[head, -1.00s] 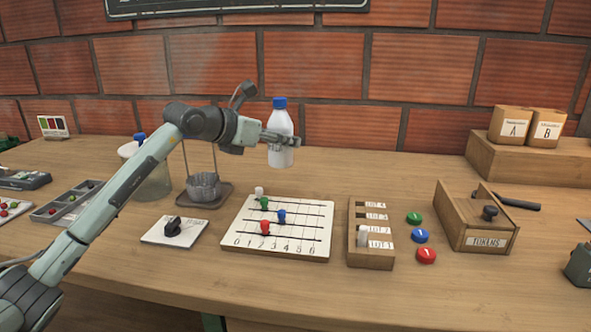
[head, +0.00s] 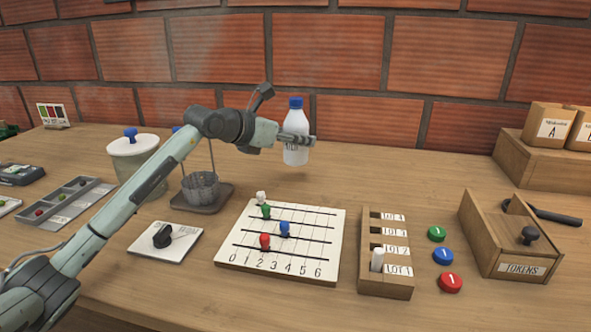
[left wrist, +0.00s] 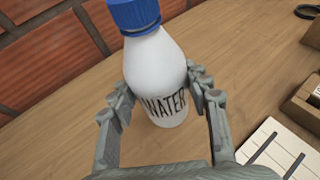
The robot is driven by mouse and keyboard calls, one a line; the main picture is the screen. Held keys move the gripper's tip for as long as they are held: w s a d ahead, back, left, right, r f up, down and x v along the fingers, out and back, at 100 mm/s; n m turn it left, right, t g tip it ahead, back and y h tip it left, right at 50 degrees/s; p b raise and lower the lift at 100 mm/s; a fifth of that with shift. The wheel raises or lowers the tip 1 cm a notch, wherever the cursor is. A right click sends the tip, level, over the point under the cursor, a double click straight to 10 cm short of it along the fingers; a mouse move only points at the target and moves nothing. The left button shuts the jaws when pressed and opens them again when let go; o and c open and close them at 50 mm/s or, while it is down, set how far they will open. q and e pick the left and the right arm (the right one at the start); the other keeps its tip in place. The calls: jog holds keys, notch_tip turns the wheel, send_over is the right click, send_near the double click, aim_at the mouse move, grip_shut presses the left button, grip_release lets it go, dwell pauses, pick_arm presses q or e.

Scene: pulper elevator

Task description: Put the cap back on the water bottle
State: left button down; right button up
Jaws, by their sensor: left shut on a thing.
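The white water bottle (head: 295,140), marked WATER, is upright in the head view, near the brick wall. A blue cap (head: 296,102) sits on its top. In the left wrist view the bottle (left wrist: 160,75) is slightly tilted in the picture and the cap (left wrist: 134,14) is cut off by the top edge. My left gripper (head: 300,142) is shut on the bottle's body, with a finger on either side in the wrist view (left wrist: 162,95). The bottle appears to be held a little above the table. My right gripper is not in view.
A lidded jar (head: 133,160) with a blue knob and a grey fluted cup (head: 200,187) stand left, partly behind my arm. A numbered peg board (head: 330,222), a slotted wooden rack (head: 398,285) and a token box (head: 510,240) lie in front. Bare table lies right of the bottle.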

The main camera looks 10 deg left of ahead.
aim_at(287, 161)
pick_arm(q)
jog(key=shift+f, duration=1.5)
notch_tip(287, 161, down, 2)
jog(key=shift+f, duration=0.2)
jog(key=shift+w+f, duration=0.1)
jog(key=shift+f, duration=0.45)
jog(key=c, duration=0.8)
grip_release()
jog(key=shift+o, duration=0.3)
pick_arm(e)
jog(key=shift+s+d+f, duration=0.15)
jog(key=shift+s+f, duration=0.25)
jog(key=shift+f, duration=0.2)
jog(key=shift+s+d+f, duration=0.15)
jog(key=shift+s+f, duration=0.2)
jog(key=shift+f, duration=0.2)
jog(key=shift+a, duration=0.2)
